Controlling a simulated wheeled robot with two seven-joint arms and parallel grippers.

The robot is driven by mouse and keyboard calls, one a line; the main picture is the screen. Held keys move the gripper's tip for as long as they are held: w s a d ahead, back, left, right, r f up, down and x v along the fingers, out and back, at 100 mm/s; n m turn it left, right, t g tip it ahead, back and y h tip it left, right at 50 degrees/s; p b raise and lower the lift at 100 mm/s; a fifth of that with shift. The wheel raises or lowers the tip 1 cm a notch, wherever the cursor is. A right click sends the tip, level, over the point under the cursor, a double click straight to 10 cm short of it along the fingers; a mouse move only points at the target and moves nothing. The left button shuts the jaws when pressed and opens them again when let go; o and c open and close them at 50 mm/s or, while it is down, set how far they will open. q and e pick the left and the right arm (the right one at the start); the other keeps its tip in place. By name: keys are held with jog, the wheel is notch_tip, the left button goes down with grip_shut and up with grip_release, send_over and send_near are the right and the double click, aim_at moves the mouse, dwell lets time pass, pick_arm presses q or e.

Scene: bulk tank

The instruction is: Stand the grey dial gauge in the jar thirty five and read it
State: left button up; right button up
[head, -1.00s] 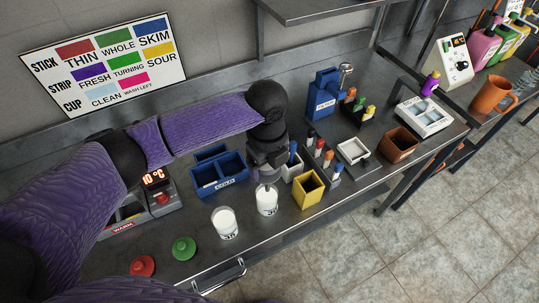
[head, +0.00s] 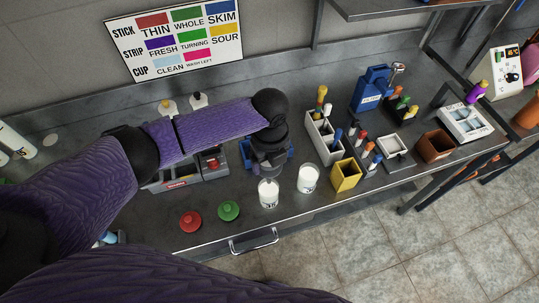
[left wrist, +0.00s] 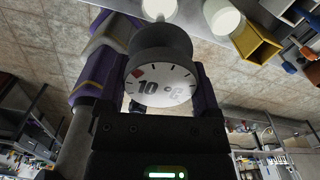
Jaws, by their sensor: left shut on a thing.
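My left gripper (head: 268,172) is shut on the grey dial gauge, just above and behind the left of two white-filled jars (head: 268,194). The gauge (left wrist: 162,85) shows large in the left wrist view, its pale face toward the camera, with "10 °C", dark ticks and a red mark at left. Its stem is hidden, so I cannot tell whether it enters the jar. The right jar (head: 308,180) stands apart from the gripper. The jars' small labels are too blurred to read surely. My right gripper is out of view.
A yellow box (head: 346,176) stands right of the jars. A blue container (head: 247,158) is behind the gripper, partly hidden. Red (head: 190,221) and green (head: 228,211) knobs stand at the front left. A white caddy (head: 318,140) is behind the right jar. The front edge is close.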

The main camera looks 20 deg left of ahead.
aim_at(269, 183)
pick_arm(q)
jog(key=shift+f+b, duration=3.1)
jog(key=shift+f, duration=1.7)
jog(key=shift+f+b, duration=0.35)
jog(key=shift+f, duration=0.35)
jog(key=o, duration=1)
jog(key=shift+o, duration=0.2)
